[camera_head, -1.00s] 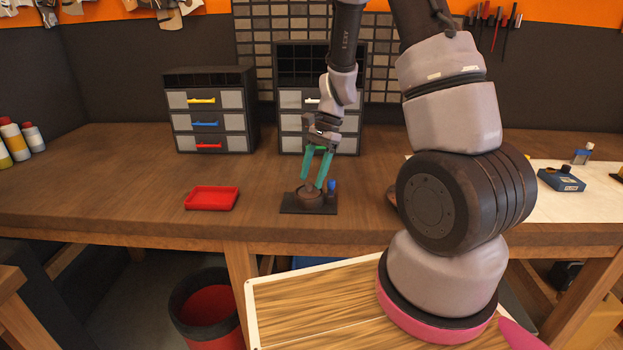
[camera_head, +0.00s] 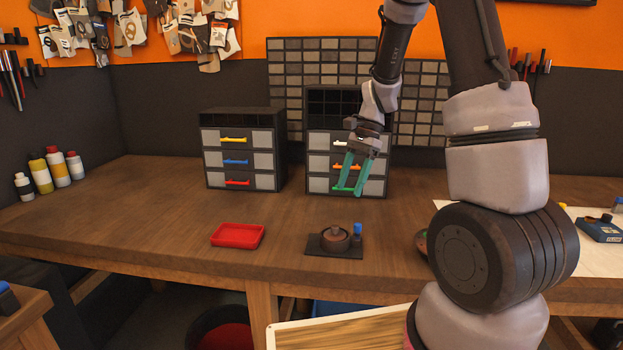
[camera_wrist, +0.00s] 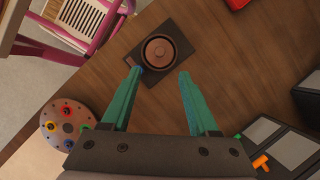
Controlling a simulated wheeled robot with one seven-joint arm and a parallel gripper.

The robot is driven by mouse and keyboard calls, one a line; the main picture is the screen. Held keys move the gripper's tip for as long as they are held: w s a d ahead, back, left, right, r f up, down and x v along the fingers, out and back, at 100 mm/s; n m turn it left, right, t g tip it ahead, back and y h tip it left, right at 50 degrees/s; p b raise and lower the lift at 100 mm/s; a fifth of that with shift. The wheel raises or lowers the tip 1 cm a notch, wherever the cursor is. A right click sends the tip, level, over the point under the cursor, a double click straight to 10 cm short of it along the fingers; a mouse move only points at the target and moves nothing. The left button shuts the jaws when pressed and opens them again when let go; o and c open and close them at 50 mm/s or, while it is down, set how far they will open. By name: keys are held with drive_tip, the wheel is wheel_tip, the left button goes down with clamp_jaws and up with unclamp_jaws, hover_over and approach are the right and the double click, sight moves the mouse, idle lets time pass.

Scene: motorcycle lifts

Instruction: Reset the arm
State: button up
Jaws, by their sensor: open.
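My gripper (camera_head: 348,172) has green fingers and hangs above the workbench, in front of the right drawer cabinet (camera_head: 318,144). In the wrist view its two fingers (camera_wrist: 158,80) are spread apart with nothing between them. A round brown lidded pot (camera_head: 334,238) sits on a dark base plate (camera_head: 318,247) below the gripper, apart from the fingers. It also shows in the wrist view (camera_wrist: 158,51), beyond the fingertips. A small blue-capped item (camera_head: 357,232) stands on the plate's right side.
A red tray (camera_head: 237,235) lies left of the plate. Another drawer cabinet (camera_head: 242,150) stands at the back left, and several bottles (camera_head: 58,170) stand at the far left. A round disc with coloured pegs (camera_wrist: 68,124) shows in the wrist view. The bench's left-middle is clear.

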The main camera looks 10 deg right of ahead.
drive_tip(key=s+r+n+t+h, duration=0.1)
drive_tip(key=s+r+n+t, duration=0.3)
drive_tip(key=s+r, duration=0.4)
drive_tip(key=s+d+r+n+t+h, duration=0.1)
drive_tip(key=s+r+n+t, duration=0.3)
drive_tip(key=s+r, duration=0.5)
wheel_tip(320, 180, up, 5)
drive_tip(key=shift+d+f+n+t, duration=0.1)
drive_tip(key=shift+d+n+t, duration=0.15)
drive_tip(key=shift+t, duration=0.35)
drive_tip(key=shift+w, duration=0.15)
drive_tip(key=shift+c, duration=0.4)
idle(0.5)
